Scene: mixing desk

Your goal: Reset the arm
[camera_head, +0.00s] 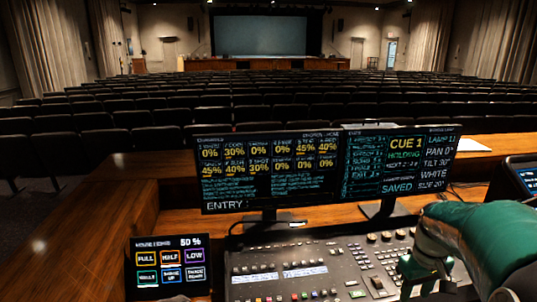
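My arm shows at the lower right as a green and pale grey shape. It bends down over the right part of the mixing desk (345,262). The green end part, where my gripper (426,276) seems to be, hangs low over the right side of the desk's controls. The bottom edge of the picture cuts it off. The fingertips are not clear, and I cannot tell whether they are open or touch the desk. I see nothing held.
Two monitors (270,172) (402,165) stand behind the desk on a wooden counter (110,235). A small touch panel (168,266) stands at the lower left. Another screen (522,178) is at the right edge. Seat rows (240,105) and a stage screen (260,35) lie beyond.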

